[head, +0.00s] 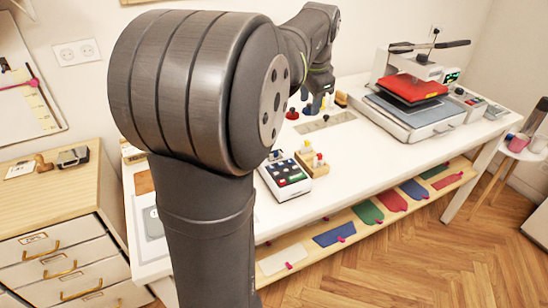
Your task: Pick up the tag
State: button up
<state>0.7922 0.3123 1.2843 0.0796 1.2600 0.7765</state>
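I cannot single out the tag with certainty. Several flat coloured pieces with small pink tabs lie on the low wooden shelf under the white table, among them a white one (284,260), a blue one (334,234) and a green one (366,212). A small pale card (20,170) lies on the wooden drawer cabinet at the left. My arm fills the middle of the head view and reaches over the table. My gripper (318,98) is at its far end, pointing down near small coloured items; its fingers are too small and dark to read.
The white table (360,165) carries a heat press (418,95) with a red pad at the right, and a keypad device (285,178) beside a small wooden box (311,163). The table's front middle is clear. My arm hides much of the table's left part.

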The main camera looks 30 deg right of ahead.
jog(key=w+a+f+g, duration=0.35)
jog(key=w+a, duration=0.35)
jog(key=w, duration=0.3)
jog(key=shift+t, duration=0.25)
jog(key=f, duration=0.6)
jog(key=d+f, duration=0.1)
jog(key=f, duration=0.4)
jog(key=d+f, duration=0.1)
jog(key=f, duration=0.5)
jog(key=shift+w+d+f, duration=0.1)
jog(key=shift+f, duration=0.2)
grip_shut()
